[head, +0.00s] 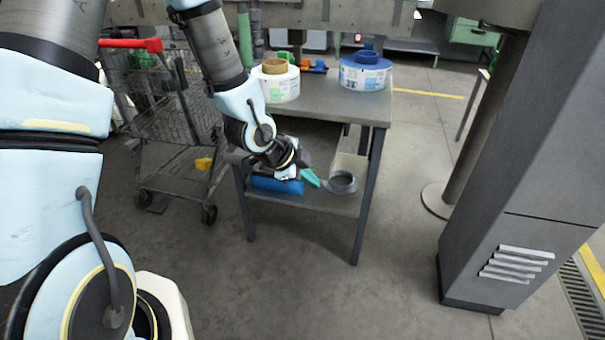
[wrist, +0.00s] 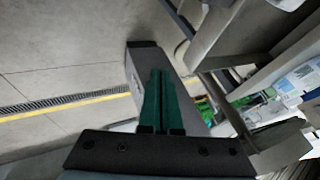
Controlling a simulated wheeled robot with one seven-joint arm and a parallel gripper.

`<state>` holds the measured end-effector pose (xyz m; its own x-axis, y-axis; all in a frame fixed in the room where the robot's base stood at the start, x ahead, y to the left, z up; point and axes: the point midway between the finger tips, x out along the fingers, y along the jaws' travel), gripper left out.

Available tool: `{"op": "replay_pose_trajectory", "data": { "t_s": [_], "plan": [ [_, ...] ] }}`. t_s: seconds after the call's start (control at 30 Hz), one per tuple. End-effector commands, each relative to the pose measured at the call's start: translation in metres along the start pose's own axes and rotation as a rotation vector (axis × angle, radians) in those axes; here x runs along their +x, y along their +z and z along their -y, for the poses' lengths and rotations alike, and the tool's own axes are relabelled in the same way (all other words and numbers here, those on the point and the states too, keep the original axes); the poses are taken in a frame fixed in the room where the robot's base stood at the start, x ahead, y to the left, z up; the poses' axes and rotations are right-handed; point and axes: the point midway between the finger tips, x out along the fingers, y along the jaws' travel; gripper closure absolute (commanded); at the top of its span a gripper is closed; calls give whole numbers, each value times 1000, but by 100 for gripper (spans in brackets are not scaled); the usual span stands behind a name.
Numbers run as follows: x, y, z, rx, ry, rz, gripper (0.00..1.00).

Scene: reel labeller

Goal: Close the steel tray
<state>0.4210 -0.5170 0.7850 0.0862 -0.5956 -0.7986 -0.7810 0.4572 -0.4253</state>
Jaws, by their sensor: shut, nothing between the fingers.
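I cannot pick out the steel tray with certainty in either view. My gripper (head: 311,177) is in front of the grey table (head: 335,108), below the level of its top and above the lower shelf (head: 333,203). Its teal fingers are together and empty, pointing to the right. In the wrist view the shut fingers (wrist: 161,75) show against the grey column. My arm and gripper hide part of the table's left front and the space under its top.
White (head: 280,88) and blue (head: 364,74) label reels lie on the table. A blue object (head: 277,185) and a grey ring (head: 342,183) are on the lower shelf. A wire cart (head: 165,120) stands left, a grey column (head: 510,190) right. Floor between is clear.

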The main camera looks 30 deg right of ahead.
Motion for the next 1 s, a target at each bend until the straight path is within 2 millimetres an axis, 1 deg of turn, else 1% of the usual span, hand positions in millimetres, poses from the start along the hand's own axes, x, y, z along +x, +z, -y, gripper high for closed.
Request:
{"op": "replay_pose_trajectory", "data": {
  "t_s": [0.03, 0.17, 0.2, 0.23, 0.3, 0.43, 1.0],
  "plan": [
    [11, 0, -1, -2, 3, 0, 100],
    [34, 0, -1, -1, 3, 0, 100],
    [33, -1, 11, -2, -3, 0, 100],
    [34, -1, 15, -3, -3, 1, 100],
    [39, 0, 23, -3, -3, 1, 100],
    [45, 0, 32, -2, -1, 1, 100],
    [50, 0, 39, -2, -2, 1, 100]
  ]
}}
